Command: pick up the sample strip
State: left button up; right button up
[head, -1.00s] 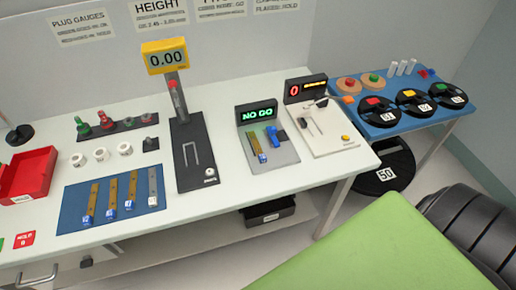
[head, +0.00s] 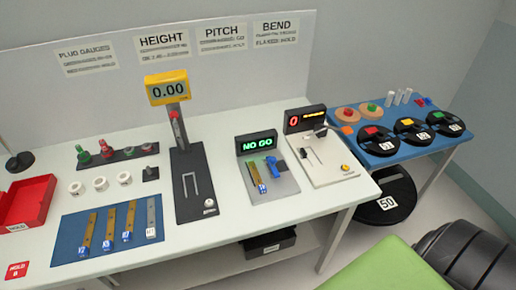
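Four-sided blue mat (head: 70,236) lies at the front left of the white bench. On it lie three gold strips, left (head: 89,232), middle (head: 110,226) and right (head: 130,220), each with a blue tag at its near end. A grey strip (head: 151,213) with a white tag lies at their right. Another gold strip (head: 254,174) with a blue tag lies on the pitch gauge (head: 284,184), whose display reads NO GO. I cannot tell which one is the sample strip. Neither of my grippers shows.
The height gauge (head: 190,208) reads 0.00 and stands right of the mat. A red bin (head: 30,202) is at the left. The bend gauge (head: 335,168) is at the right, by a blue table (head: 380,147) with reels. A green surface (head: 385,270) covers the lower right.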

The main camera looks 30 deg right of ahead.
aim_at(262, 188)
jog(key=l, duration=0.7)
jog(key=k+l+u, duration=0.1)
jog(key=l, duration=0.6)
jog(key=k+l, duration=0.1)
jog(key=l, duration=0.55)
jog(key=u, duration=0.05)
